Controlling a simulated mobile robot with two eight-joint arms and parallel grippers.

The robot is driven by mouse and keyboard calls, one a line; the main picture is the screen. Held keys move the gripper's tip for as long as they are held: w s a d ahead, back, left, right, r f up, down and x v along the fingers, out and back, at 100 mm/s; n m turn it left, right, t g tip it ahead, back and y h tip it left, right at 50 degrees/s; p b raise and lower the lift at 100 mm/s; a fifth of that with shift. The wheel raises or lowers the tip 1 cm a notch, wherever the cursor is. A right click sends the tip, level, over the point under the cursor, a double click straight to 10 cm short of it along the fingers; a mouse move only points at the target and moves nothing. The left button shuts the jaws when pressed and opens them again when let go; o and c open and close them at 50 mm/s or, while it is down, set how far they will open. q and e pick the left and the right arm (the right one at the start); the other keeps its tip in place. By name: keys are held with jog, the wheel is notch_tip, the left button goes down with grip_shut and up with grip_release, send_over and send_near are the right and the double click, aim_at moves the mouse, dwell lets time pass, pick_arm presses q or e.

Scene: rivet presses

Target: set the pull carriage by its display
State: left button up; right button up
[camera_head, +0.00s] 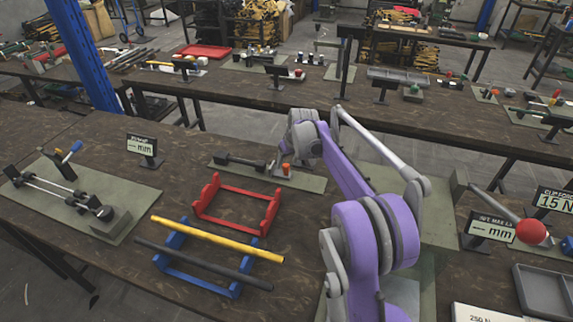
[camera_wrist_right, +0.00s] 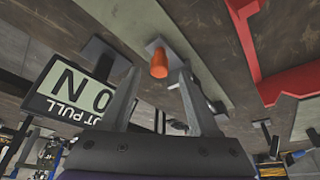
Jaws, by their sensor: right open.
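A long green plate (camera_head: 305,182) lies behind the red cradle, with a dark clamp-like tool (camera_head: 238,160) on it. A small post with an orange knob (camera_head: 286,169) stands on this plate; the knob (camera_wrist_right: 159,64) also shows in the right wrist view. My right gripper (camera_head: 279,158) is at the post, pointing down. In its wrist view the right gripper (camera_wrist_right: 157,76) is open, with the knob between or just beyond its fingertips; contact cannot be told. A display reading "0 N" (camera_wrist_right: 72,92), its label partly legible as "PULL", stands beside the knob there. My left gripper is not in view.
A red cradle (camera_head: 237,191) and a blue cradle (camera_head: 235,290) with a yellow rod (camera_head: 215,238) and a dark rod (camera_head: 200,262) stand in front. A railed fixture (camera_head: 60,187) and a "mm" display (camera_head: 142,146) are left. A red-balled lever (camera_head: 531,232) is right.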

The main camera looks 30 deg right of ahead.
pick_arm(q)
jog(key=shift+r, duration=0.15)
pick_arm(e)
jog(key=v, duration=0.8)
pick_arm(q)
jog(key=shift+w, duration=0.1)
pick_arm(e)
jog(key=shift+s+r, duration=0.1)
jog(key=shift+s, duration=0.05)
